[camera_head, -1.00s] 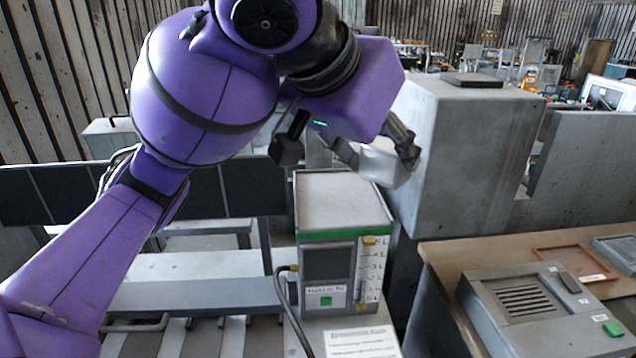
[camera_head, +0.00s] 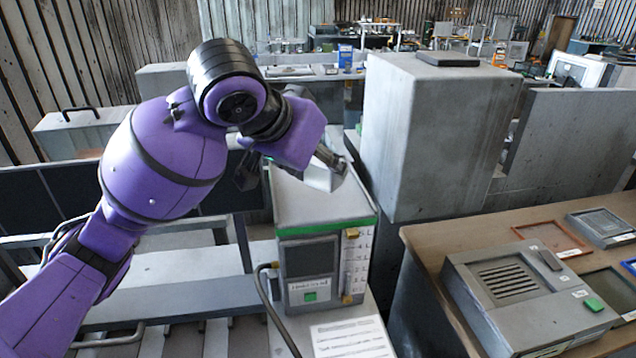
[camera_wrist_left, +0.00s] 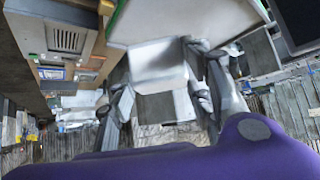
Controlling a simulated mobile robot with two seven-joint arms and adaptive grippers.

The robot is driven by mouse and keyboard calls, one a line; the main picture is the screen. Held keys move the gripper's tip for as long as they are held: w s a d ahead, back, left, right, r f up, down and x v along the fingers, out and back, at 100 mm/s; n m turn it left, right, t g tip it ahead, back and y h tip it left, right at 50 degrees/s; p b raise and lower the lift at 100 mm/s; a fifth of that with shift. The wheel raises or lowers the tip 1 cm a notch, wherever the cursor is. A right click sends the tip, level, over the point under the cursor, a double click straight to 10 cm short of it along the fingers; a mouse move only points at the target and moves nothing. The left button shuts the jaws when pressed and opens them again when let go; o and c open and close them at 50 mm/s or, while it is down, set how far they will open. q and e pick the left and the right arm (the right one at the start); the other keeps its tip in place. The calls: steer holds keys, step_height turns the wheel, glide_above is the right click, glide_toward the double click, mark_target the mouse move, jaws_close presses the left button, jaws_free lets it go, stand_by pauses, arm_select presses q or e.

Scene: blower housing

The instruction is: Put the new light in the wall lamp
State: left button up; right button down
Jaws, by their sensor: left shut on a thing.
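My left gripper (camera_head: 303,172) is above the top of a grey cabinet with a green band (camera_head: 325,227). It is shut on a pale, box-shaped piece (camera_head: 323,178), part of which the fingers hide. In the left wrist view the white-grey piece (camera_wrist_left: 158,62) sits between the two fingers. I cannot tell from its shape whether it is the new light. I cannot pick out the wall lamp for certain in either view. My right gripper is not in view.
A tall grey cabinet (camera_head: 432,140) stands just right of the gripper. A brown bench (camera_head: 425,240) at the right holds a grilled grey box (camera_head: 520,297) and trays. A hose (camera_head: 266,290) runs down beside the green-banded cabinet. A paper sheet (camera_head: 350,338) lies in front.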

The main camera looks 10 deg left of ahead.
mark_target(319, 184)
arm_select(q)
steer(key=shift+w+a+f, duration=0.2)
steer(key=shift+w+f, duration=0.5)
steer(key=shift+f, duration=0.2)
steer(key=shift+w+a+f, duration=0.1)
steer(key=shift+w+f, duration=0.05)
steer(key=shift+f, duration=0.8)
steer(key=shift+w+f, duration=0.15)
steer(key=shift+f, duration=0.75)
steer(key=shift+f, duration=0.2)
steer(key=o, duration=1.3)
